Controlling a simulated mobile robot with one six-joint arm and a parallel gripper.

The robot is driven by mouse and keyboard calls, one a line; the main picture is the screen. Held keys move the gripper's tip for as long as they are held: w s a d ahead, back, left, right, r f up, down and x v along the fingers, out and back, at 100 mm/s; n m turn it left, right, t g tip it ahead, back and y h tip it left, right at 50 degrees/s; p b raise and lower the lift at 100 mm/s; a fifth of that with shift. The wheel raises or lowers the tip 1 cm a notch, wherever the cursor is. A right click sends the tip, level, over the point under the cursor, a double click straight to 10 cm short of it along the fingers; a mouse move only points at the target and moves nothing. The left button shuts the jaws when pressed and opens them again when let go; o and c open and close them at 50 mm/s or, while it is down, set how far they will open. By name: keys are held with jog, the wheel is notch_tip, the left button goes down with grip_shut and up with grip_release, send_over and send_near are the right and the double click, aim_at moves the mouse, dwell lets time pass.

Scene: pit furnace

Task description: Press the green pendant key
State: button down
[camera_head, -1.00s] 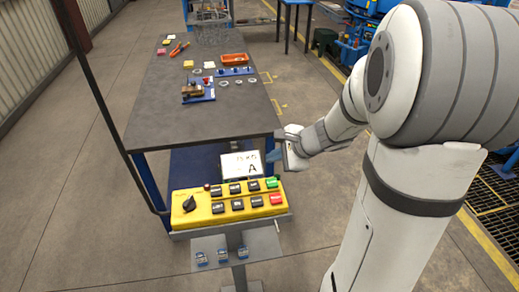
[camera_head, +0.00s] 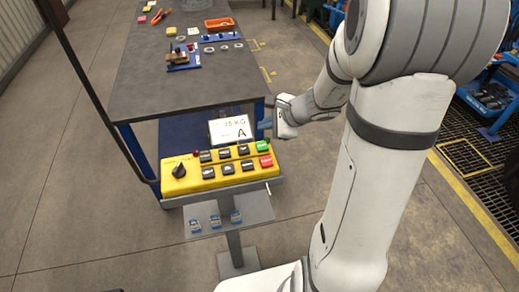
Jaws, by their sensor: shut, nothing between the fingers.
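The yellow pendant box (camera_head: 187,186) sits on a grey stand in the lower middle of the head view. It has a black rotary knob at its left and two rows of keys. The green key (camera_head: 263,146) is at the right end of the back row, behind a red key (camera_head: 266,161). My gripper (camera_head: 265,125) is just behind and above the green key, with its bluish fingertips shut and empty. A gap shows between the fingertips and the key in this view; the exact height is hard to tell.
A shelf (camera_head: 257,207) with several small blue-and-grey pieces is below the pendant. A dark-topped workbench (camera_head: 150,85) stands behind. A dark pole rises at left.

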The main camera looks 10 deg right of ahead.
aim_at(265, 146)
notch_tip(265, 146, down, 4)
jog(key=b, duration=0.3)
jog(key=shift+f, duration=0.25)
jog(key=shift+f+b, duration=0.3)
jog(key=shift+b, duration=0.15)
jog(key=shift+f, duration=0.1)
dwell(1.2)
jog(key=shift+f+b, duration=0.3)
jog(key=shift+b, duration=0.25)
jog(key=shift+f+b, duration=0.45)
jog(key=shift+b, duration=0.1)
dwell(0.5)
dwell(0.3)
jog(key=shift+r+p, duration=0.6)
jog(key=shift+r, duration=0.25)
